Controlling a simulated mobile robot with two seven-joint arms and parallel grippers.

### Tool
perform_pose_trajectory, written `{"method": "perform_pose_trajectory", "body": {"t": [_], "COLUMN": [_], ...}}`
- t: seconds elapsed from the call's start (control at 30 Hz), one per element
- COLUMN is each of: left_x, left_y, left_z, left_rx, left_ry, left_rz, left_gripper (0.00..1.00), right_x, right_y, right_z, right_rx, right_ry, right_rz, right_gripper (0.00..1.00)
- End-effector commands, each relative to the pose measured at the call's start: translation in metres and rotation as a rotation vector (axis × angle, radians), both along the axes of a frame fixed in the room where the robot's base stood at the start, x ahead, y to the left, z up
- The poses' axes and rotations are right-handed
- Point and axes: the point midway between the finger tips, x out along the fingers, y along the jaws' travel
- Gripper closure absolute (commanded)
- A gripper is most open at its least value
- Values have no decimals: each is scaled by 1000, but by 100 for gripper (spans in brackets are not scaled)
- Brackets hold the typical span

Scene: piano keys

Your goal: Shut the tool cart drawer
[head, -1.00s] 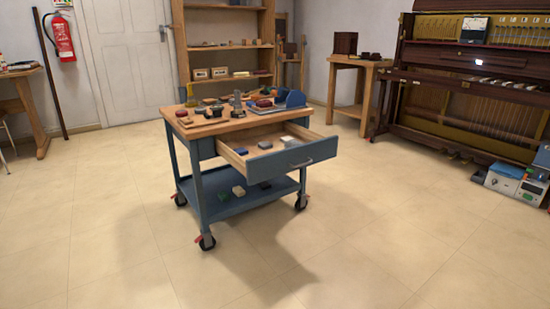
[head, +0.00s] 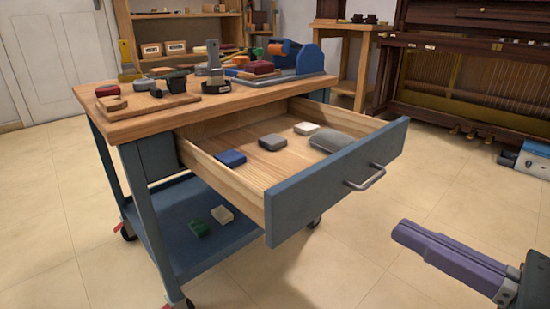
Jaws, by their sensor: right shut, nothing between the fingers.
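The tool cart (head: 155,222) has blue-grey legs and a wooden top. Its drawer (head: 325,180) is pulled well out towards the right. The drawer has a blue-grey front with a metal bar handle (head: 366,177). Inside lie a blue block, grey pieces and a white block. My right gripper (head: 402,235) has purple fingers, shut and empty, at the lower right. It is apart from the drawer, in front of and below the handle in the picture. My left gripper is not in view.
Tools and a blue-sided device (head: 305,60) crowd the cart top (head: 130,124). The lower shelf (head: 180,245) holds a green and a white block. An opened piano (head: 470,85) stands at the back right. Floor (head: 330,265) in front of the drawer is clear.

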Motion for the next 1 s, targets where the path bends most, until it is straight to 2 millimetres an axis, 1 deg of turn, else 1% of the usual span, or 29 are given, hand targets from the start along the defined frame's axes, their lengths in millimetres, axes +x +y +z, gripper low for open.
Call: {"method": "perform_pose_trajectory", "body": {"t": [0.07,0.17,0.5,0.7,0.83,1.0], "left_x": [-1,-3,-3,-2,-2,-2], "left_y": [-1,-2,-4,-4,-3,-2], "left_z": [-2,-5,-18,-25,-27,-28], "left_rx": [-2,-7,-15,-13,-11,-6], "left_ry": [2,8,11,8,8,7], "left_rz": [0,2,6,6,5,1], "left_gripper": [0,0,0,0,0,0], "right_x": [3,13,70,96,105,109], "right_y": [3,11,55,76,83,86], "right_z": [-1,0,0,1,1,1], "right_rx": [-7,-5,-1,-2,-2,-2], "right_ry": [-6,-7,-7,-5,-4,-3], "right_rz": [7,7,5,5,4,4], "right_gripper": [100,100,100,100,100,100]}}
